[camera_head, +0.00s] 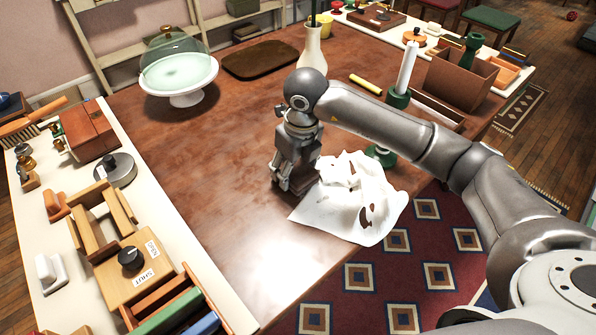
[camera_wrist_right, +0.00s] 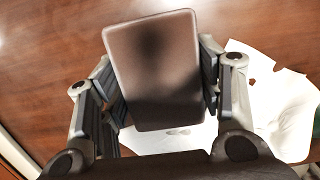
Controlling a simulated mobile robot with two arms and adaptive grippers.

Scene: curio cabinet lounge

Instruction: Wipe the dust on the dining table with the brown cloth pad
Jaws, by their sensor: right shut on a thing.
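The brown cloth pad (camera_wrist_right: 153,70) is held between the fingers of my right gripper (camera_wrist_right: 158,88). In the head view my right gripper (camera_head: 292,186) points down over the front middle of the dining table (camera_head: 200,160), low at its surface; whether the pad touches the wood I cannot tell. The pad is mostly hidden by the gripper there. The brown tabletop has mottled, paler patches and a bright glare, and I cannot tell dust from reflection. My left gripper is out of view.
A crumpled white sheet with dark spots (camera_head: 345,205) lies right beside my gripper, over the table's front edge. A glass-domed cake stand (camera_head: 180,75), a dark tray (camera_head: 260,60), a vase (camera_head: 313,48) and a green candle holder (camera_head: 398,98) stand farther back. The table's left half is clear.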

